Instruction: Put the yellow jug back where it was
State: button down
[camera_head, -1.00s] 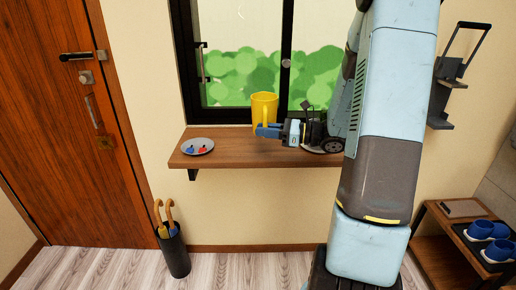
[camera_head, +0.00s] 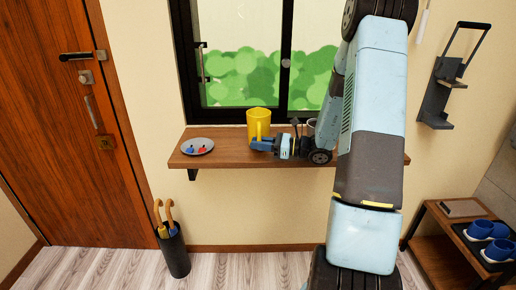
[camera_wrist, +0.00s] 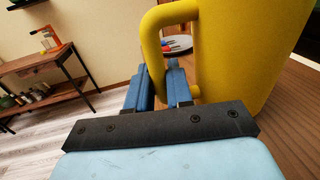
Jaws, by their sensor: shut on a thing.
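The yellow jug (camera_head: 259,117) is upright at the wooden wall shelf (camera_head: 225,157), in front of the window. My gripper (camera_head: 258,144) is at the jug's front side, low near the shelf. In the wrist view the jug (camera_wrist: 240,50) fills the upper right, with its handle (camera_wrist: 152,50) towards me. My blue fingers (camera_wrist: 160,88) are shut on the handle. The jug's base is partly hidden by my gripper, so I cannot tell whether it touches the shelf.
A grey plate (camera_head: 186,148) with small red and blue things lies on the shelf's left end. An umbrella stand (camera_head: 174,252) is on the floor.

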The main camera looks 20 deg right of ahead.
jog(key=shift+f, duration=0.7)
jog(key=c, duration=1)
grip_release()
jog(key=shift+f, duration=0.1)
